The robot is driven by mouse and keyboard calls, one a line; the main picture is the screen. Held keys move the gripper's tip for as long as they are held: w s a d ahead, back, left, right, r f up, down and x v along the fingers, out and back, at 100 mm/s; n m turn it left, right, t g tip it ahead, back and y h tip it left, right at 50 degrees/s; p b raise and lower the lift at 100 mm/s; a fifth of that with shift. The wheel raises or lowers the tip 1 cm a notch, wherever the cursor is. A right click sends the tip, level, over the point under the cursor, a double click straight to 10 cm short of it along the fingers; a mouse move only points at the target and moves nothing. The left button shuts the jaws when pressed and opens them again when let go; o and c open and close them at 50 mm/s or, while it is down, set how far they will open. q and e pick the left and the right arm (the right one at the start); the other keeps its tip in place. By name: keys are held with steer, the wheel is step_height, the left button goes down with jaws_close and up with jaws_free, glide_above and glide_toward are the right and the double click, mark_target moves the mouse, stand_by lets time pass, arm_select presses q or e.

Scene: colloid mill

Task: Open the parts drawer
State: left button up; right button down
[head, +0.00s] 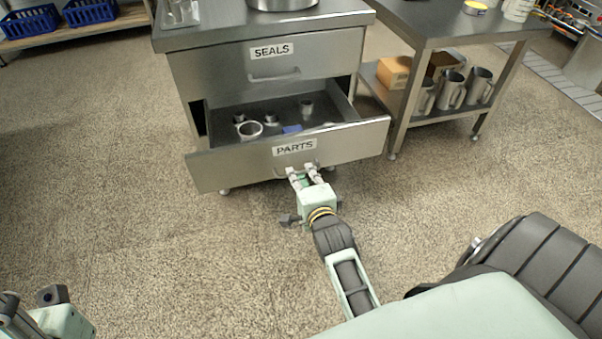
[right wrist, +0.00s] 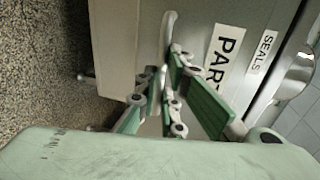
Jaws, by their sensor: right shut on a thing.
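The parts drawer (head: 350,141) is the lower drawer of a steel cabinet, labelled PARTS. It stands pulled out, with metal rings, cups and a small blue item visible inside. My right gripper (head: 304,172) is at the drawer's front, below the label, shut on its handle. In the right wrist view, the green-padded fingers (right wrist: 172,88) are at the curved handle (right wrist: 167,35), beside the PARTS label. Part of the handle is hidden by the fingers. My left gripper (head: 30,305) is at the lower left corner, partly cut off, and its opening is unclear.
The closed SEALS drawer (head: 270,65) is above the parts drawer. A steel table (head: 440,30) at the right has metal jugs (head: 450,90) and a cardboard box (head: 393,72) on its lower shelf. Blue crates (head: 28,22) stand at the back left. The floor at left is clear.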

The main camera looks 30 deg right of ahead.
steer(key=c, duration=1.9)
jaws_free()
steer(key=shift+s, duration=0.1)
